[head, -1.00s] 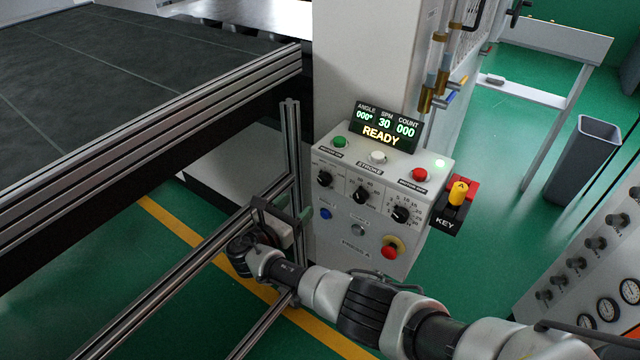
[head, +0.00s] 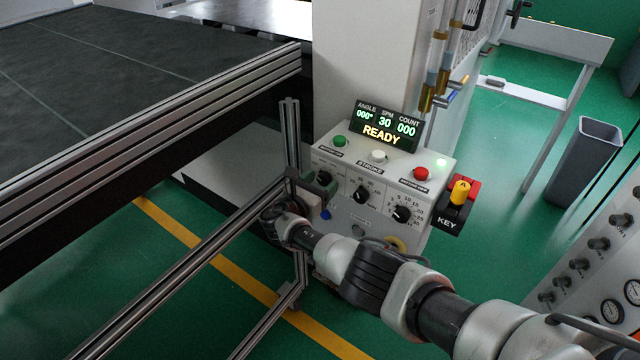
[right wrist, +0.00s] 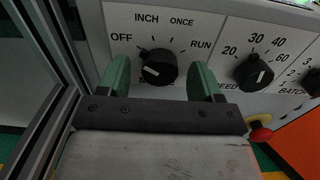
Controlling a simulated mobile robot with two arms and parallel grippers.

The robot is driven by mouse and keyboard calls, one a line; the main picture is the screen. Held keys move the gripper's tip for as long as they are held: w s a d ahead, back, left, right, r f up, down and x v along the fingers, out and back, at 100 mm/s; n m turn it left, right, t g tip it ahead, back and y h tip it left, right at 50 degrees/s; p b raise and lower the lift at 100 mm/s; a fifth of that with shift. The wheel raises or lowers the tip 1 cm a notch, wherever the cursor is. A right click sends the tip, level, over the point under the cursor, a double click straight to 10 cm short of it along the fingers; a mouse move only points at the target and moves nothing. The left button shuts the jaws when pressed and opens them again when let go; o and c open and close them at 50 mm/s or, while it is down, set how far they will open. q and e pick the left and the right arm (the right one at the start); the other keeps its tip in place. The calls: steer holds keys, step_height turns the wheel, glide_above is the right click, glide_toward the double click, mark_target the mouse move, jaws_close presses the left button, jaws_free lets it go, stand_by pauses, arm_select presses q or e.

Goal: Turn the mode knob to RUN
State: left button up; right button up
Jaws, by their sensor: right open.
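The mode knob (right wrist: 160,66) is black with a white mark, on the white control panel (right wrist: 190,22). In the right wrist view its labels read OFF, INCH, ONCE and RUN. I cannot tell how far the fingertips are from the panel. In the head view the knob (head: 325,178) is partly covered by the gripper (head: 312,188). My left gripper is out of view.
The speed knob (right wrist: 254,72) sits just right of the mode knob. The display (head: 385,127) reads READY. Metal frame rails (head: 291,140) stand close left of the gripper. A red-and-yellow button (right wrist: 260,130) sits lower.

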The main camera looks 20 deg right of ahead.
steer(key=c, duration=0.9)
